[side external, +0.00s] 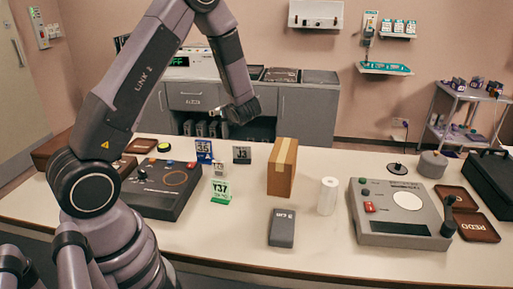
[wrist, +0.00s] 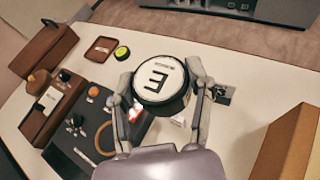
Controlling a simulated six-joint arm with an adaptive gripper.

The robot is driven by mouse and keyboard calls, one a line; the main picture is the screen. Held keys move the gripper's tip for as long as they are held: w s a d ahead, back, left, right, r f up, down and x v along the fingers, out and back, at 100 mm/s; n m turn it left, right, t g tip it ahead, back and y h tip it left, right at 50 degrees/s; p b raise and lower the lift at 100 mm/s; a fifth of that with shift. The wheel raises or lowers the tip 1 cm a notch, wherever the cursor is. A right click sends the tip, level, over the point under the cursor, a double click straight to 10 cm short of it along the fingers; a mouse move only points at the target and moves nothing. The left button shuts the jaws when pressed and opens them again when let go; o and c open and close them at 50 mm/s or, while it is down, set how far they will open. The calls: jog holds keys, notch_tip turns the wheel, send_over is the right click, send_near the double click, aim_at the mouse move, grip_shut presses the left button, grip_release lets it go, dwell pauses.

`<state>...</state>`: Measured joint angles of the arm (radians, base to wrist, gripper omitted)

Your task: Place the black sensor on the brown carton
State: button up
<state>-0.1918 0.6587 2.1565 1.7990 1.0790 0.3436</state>
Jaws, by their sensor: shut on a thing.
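My gripper (wrist: 160,85) is shut on a round black sensor (wrist: 159,99) with a white top bearing a dark mark. In the side view my gripper (side external: 243,111) is raised above the back part of the table, left of the brown carton, and the sensor is hard to make out there. The brown carton (side external: 283,171) stands upright on the table with a pale tape strip down it. In the wrist view the carton (wrist: 292,146) is at the lower right, partly cut off, apart from my gripper. Its top looks bare in the side view.
Small cards (side external: 220,190) stand left of the carton. A white roll (side external: 327,196) stands close at its right, and a dark grey box (side external: 283,228) lies in front. Grey consoles are at left (side external: 163,189) and right (side external: 401,212). The front middle table is clear.

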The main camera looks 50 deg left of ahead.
jog(key=w+d+r, duration=0.1)
jog(key=d+r, duration=0.2)
jog(key=d, duration=1.2)
send_over(284, 149)
jog(key=f, duration=0.8)
jog(key=shift+s+d+f, duration=0.2)
jog(key=shift+s+f, duration=0.2)
jog(key=shift+w+a+f, duration=0.1)
jog(key=shift+w+f, duration=0.2)
jog(key=shift+f, duration=1.7)
jog(key=shift+f, duration=0.15)
jog(key=o, duration=1.2)
